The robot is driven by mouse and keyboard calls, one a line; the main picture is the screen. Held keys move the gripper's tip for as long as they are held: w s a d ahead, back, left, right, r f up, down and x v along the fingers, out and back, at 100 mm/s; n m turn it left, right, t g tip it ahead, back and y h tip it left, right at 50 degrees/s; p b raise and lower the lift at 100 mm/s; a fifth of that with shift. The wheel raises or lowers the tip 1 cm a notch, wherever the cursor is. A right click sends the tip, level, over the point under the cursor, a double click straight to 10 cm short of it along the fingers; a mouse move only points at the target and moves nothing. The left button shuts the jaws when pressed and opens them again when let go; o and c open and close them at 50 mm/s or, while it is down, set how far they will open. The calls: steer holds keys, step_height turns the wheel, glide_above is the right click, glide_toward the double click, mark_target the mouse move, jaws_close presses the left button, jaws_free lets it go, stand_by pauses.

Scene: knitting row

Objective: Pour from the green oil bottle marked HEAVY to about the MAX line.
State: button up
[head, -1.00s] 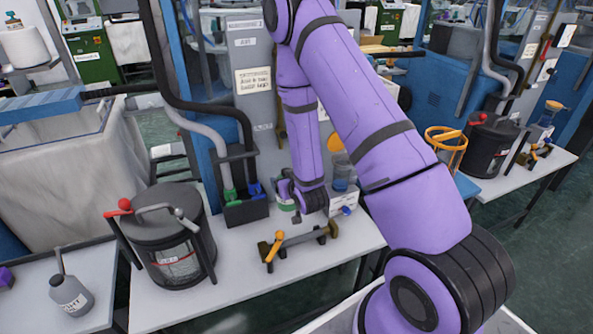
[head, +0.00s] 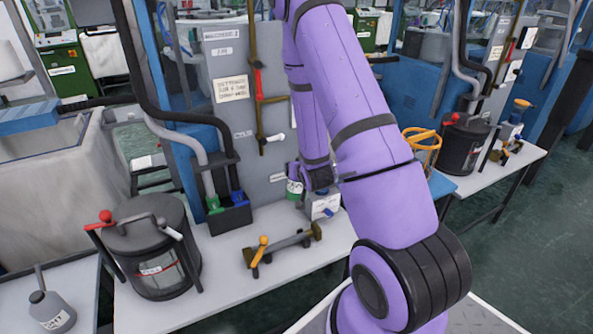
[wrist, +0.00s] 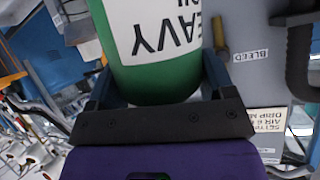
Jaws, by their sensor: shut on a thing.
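My gripper (wrist: 157,82) is shut on the green oil bottle (wrist: 150,72), whose white label reads HEAVY upside down in the wrist view. In the head view the bottle (head: 294,188) shows as a small green and white piece beside my gripper (head: 308,178), apart from the bench top. A pale box-shaped unit (head: 323,205) with a blue part stands just right of and below the bottle. My arm hides much of the area around it. I cannot make out a MAX line, the bottle's mouth or any oil flow.
A dark lidded canister (head: 150,250) with red-tipped handles stands at the left of the bench. A bracket with an orange knob (head: 285,245) lies in front. A black holder (head: 230,215) with hoses stands left of the bottle. A grey bottle (head: 50,312) stands on another table.

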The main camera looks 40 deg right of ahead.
steer(key=d+y, duration=0.1)
steer(key=w+d+f+m+g+y, duration=0.1)
steer(key=d+y, duration=0.1)
steer(key=d+f+m+g+y, duration=0.1)
steer(key=d, duration=0.1)
steer(key=shift+w+d+y, duration=0.15)
steer(key=shift+w+y, duration=0.05)
steer(key=shift+y, duration=0.1)
stand_by(0.4)
steer(key=shift+m, duration=0.3)
steer(key=shift+r+y, duration=0.3)
steer(key=shift+r, duration=0.1)
steer(key=shift+d, duration=0.1)
steer(key=shift+r+g+y, duration=0.3)
steer(key=shift+r, duration=0.05)
steer(key=shift+r+m, duration=0.1)
steer(key=shift+m, duration=0.2)
